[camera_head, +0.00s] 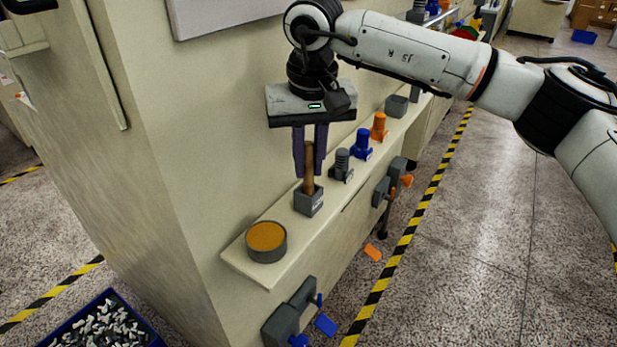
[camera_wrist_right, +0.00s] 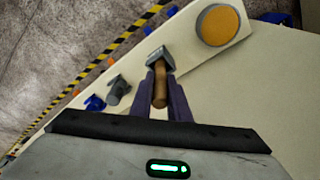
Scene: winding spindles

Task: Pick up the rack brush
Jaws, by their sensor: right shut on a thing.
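The rack brush (camera_head: 309,170) has a brown wooden handle standing upright in a small grey block-shaped holder (camera_head: 309,201) on the cream shelf. My right gripper (camera_head: 310,170) points down from above, with its dark purple fingers on both sides of the handle, shut on it. In the right wrist view the handle (camera_wrist_right: 160,84) lies between the two fingers, and its far end is at the grey holder (camera_wrist_right: 158,56). The lower end of the brush is hidden in the holder. My left gripper is not in view.
On the shelf (camera_head: 235,257) a round grey tub (camera_head: 266,242) with an orange-brown top stands to the left. A grey spool (camera_head: 342,165), a blue spool (camera_head: 361,145) and an orange spool (camera_head: 378,127) stand to the right. The machine wall (camera_head: 225,130) rises close behind.

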